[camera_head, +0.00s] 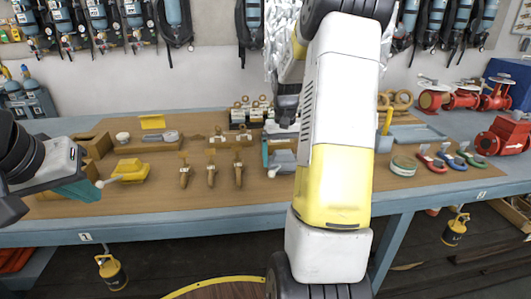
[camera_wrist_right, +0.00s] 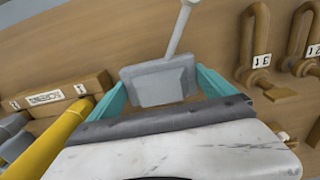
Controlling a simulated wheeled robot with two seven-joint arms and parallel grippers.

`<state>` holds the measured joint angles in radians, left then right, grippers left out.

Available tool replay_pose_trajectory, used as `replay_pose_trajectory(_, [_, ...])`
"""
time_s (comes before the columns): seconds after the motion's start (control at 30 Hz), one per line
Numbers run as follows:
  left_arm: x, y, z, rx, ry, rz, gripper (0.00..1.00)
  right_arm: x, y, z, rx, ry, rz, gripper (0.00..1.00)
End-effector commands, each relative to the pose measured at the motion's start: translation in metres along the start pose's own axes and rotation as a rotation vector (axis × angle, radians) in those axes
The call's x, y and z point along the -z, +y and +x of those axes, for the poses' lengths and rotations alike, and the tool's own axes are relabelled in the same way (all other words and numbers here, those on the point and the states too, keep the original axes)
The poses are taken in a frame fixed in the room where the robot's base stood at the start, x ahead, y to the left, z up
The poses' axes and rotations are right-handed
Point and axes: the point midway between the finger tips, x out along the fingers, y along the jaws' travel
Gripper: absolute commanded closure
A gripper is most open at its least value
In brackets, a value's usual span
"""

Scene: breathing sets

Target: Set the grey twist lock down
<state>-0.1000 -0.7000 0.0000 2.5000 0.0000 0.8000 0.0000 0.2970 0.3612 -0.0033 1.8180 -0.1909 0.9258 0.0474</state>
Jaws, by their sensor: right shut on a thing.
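The grey twist lock (camera_head: 284,159) is at the middle of the brown board, low over it or on it; I cannot tell whether it touches. In the right wrist view the grey twist lock (camera_wrist_right: 160,82) shows its flat body and a pale stalk, between the teal fingers of my right gripper (camera_wrist_right: 165,88). My right gripper is shut on it; in the head view my right arm hides part of the area. My left gripper (camera_head: 88,190) has teal fingers beside the yellow twist lock (camera_head: 130,170) and its grey lever; its opening is unclear.
Several bronze hooked pieces (camera_head: 211,170) lie left of the grey lock. A wooden block (camera_wrist_right: 60,95) shows in the wrist view. The board's front strip is clear.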

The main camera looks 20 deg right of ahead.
Motion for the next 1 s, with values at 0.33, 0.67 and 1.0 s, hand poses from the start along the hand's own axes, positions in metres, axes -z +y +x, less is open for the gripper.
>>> replay_pose_trajectory(0.33, [0.000,0.000,0.000,0.000,0.000,0.000,1.00,0.001,0.000,0.003,0.000,0.003,0.000,0.79])
replay_pose_trajectory(0.67, [0.000,0.000,0.000,0.000,0.000,0.000,1.00,0.000,0.000,0.003,0.000,0.002,0.001,0.00])
replay_pose_trajectory(1.0, [0.000,0.000,0.000,0.000,0.000,0.000,1.00,0.002,0.000,-0.051,0.000,0.008,0.002,0.00])
